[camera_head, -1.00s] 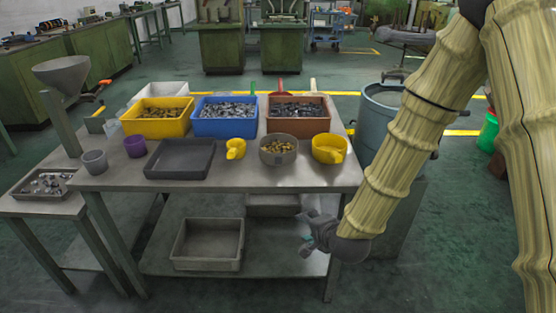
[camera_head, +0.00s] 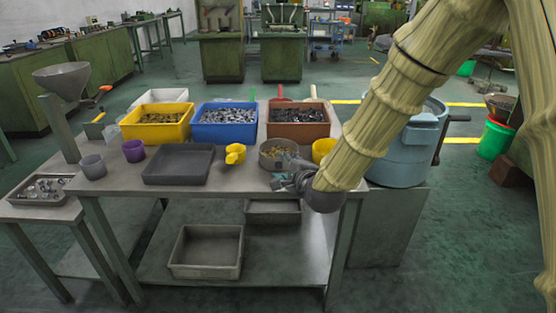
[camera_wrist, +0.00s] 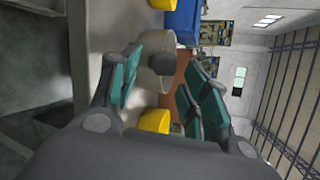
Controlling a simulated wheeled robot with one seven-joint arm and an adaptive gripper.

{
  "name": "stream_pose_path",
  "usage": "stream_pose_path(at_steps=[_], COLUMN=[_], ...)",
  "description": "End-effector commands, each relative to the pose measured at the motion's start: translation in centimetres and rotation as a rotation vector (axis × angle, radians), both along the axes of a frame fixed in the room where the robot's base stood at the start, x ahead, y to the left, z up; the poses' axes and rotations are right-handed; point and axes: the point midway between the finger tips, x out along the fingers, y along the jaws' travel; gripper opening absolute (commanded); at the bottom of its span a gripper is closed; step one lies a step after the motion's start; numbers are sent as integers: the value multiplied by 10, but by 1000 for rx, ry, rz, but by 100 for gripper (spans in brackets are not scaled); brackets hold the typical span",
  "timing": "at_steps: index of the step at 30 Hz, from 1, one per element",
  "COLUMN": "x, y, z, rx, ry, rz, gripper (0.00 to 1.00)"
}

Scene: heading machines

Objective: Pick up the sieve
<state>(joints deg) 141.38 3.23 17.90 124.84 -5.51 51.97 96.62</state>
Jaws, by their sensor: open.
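The sieve (camera_head: 266,157), a round grey-brown dish with brass-coloured pieces in it, stands near the front of the metal table, partly hidden by my gripper. My gripper (camera_head: 286,170) is at its near right side, close to tabletop height. In the wrist view, the sieve (camera_wrist: 152,42) appears as a pale round wall just ahead of my fingers. My gripper (camera_wrist: 165,68) is open there, with teal pads apart and nothing held. Whether a finger touches the sieve cannot be told.
A yellow scoop (camera_head: 235,153) lies left of the sieve and a yellow cup (camera_head: 321,148) right of it, partly behind my arm. Blue (camera_head: 224,128) and brown (camera_head: 298,127) bins stand behind. A dark tray (camera_head: 179,164) lies left. A blue-grey drum (camera_head: 408,155) stands right of the table.

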Motion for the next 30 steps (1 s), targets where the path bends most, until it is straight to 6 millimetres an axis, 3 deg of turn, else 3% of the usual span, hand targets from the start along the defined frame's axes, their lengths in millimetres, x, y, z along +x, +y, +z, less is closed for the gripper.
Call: stream_pose_path(at_steps=[18, 28, 30], x=[44, 47, 47], y=[19, 21, 21], z=[-15, -15, -15], rx=[-2, 0, 0], ry=[-1, 0, 0], rz=[0, 0, 0], gripper=[46, 46, 33])
